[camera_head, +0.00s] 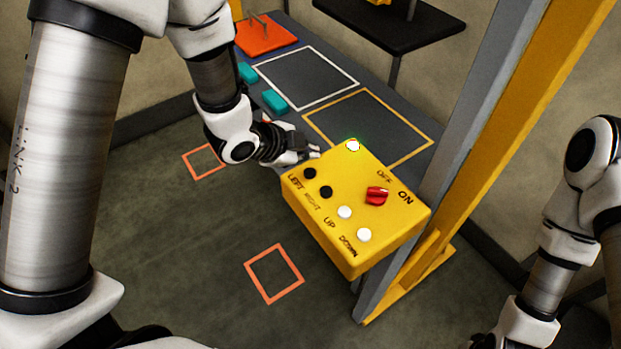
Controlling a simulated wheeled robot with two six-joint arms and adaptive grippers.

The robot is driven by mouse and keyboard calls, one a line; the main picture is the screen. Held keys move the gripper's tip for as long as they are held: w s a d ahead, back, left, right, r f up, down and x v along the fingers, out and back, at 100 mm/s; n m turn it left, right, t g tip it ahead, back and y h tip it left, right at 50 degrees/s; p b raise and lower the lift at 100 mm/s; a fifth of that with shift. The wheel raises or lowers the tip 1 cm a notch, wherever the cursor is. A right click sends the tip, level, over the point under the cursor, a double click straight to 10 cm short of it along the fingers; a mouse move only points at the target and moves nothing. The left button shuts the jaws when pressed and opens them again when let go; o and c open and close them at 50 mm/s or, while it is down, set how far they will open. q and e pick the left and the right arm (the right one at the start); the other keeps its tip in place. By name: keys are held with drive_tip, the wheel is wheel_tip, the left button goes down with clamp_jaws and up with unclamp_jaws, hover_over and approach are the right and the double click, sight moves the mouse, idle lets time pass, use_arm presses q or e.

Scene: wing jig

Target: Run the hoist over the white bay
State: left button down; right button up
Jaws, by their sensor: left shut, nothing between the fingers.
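The yellow control box (335,230) stands in the middle. On its top are two black buttons marked LEFT (310,173) and RIGHT (326,192), and two white ones marked UP (344,212) and DOWN (364,235). A red switch (377,196) sits near the OFF and ON marks. A lamp (352,145) glows with a green rim. My left gripper (314,152) is shut and empty at the box's far left edge, near the LEFT button; I cannot tell whether it touches. The white bay (305,78) is a white-outlined square on the grey bench. The hoist itself is not visible. My right gripper is out of view.
A yellow-outlined bay (372,122) lies nearer than the white one. Two teal blocks (275,101) and an orange plate (264,36) are on the bench. Grey (478,110) and yellow (545,100) posts rise right of the box. Orange squares (274,273) mark open floor.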

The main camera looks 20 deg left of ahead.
sight(308, 173)
use_arm(q)
drive_tip(key=f, duration=0.1)
drive_tip(key=f+b, duration=0.2)
drive_tip(key=shift+w+a+f, duration=0.2)
drive_tip(key=shift+w+f, duration=0.1)
drive_tip(key=shift+f, duration=0.05)
drive_tip(key=shift+s+d+r, duration=0.1)
drive_tip(key=shift+s+r, duration=0.05)
drive_tip(key=shift+s, duration=0.05)
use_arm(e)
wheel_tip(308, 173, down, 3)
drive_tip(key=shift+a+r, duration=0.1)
use_arm(q)
drive_tip(key=shift+w, duration=0.1)
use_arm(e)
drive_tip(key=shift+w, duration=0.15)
use_arm(q)
drive_tip(key=shift+f+b, duration=0.3)
drive_tip(key=shift+f, duration=0.2)
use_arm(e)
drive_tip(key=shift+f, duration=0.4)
